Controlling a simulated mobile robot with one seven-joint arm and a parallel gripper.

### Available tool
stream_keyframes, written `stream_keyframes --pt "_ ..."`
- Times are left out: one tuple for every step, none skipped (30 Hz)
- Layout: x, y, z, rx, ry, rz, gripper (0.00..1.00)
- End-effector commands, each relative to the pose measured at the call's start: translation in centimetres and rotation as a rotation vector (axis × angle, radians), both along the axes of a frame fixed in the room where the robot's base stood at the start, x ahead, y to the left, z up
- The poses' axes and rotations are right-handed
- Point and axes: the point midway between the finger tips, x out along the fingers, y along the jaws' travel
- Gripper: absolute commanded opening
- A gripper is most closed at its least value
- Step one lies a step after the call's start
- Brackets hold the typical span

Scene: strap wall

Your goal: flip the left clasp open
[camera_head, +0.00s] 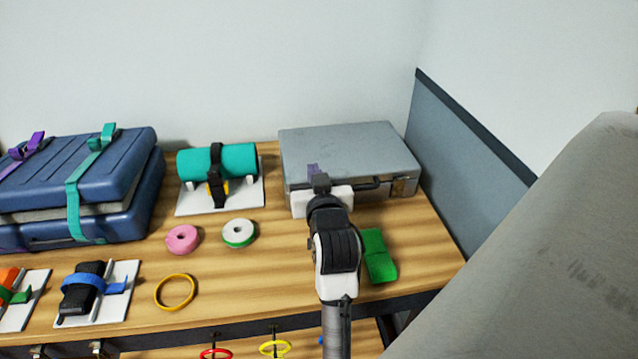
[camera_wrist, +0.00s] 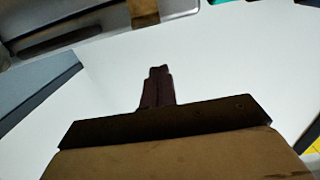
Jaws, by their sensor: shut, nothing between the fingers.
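The grey case (camera_head: 350,150) stands shut at the back right of the table, with a dark handle (camera_head: 368,184) on its front. A small clasp (camera_head: 404,186) shows at the front right. The left clasp is hidden behind my gripper in the head view. My gripper (camera_head: 314,171) is shut and empty at the left part of the case's front; I cannot tell whether it touches. In the wrist view my closed dark fingers (camera_wrist: 156,87) point up over a pale surface.
A grey side panel (camera_head: 470,150) stands right of the case. To the left are a teal roll (camera_head: 240,161) on a white stand, pink (camera_head: 183,239) and white (camera_head: 239,233) rolls, and a strapped blue suitcase (camera_head: 120,170).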

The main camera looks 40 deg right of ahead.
Motion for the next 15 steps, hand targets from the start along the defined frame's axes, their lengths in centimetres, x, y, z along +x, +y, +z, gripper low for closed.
stream_keyframes --pt "1.0 -0.6 0.4 -0.001 0.003 0.001 0.0" --pt "1.5 -1.0 0.3 0.0 0.004 0.0 0.0" --pt "1.1 -0.8 -0.8 0.005 0.001 -0.003 0.0" --pt "0.8 -0.7 -1.3 0.006 0.001 -0.003 0.0" --pt "0.7 -0.6 -1.6 0.007 0.0 -0.003 0.0" --pt "0.5 -0.5 -2.0 0.006 0.0 -0.004 0.0" --pt "0.5 -0.4 -2.2 0.005 -0.001 -0.003 0.0" --pt "0.3 -0.4 -2.6 0.005 0.001 -0.004 0.0" --pt "0.2 -0.3 -2.9 0.005 0.001 -0.003 0.0" --pt "0.2 -0.2 -3.1 0.004 0.001 -0.002 0.0" --pt "0.1 -0.2 -3.3 0.003 0.002 -0.002 0.0" --pt "0.0 -0.1 -3.5 0.004 0.0 -0.002 0.0" --pt "0.0 -0.1 -3.6 0.003 0.001 -0.001 0.0" --pt "0.0 -0.1 -3.7 0.001 0.0 -0.001 0.0" --pt "-0.1 0.0 -3.7 0.0 0.0 -0.001 0.0"
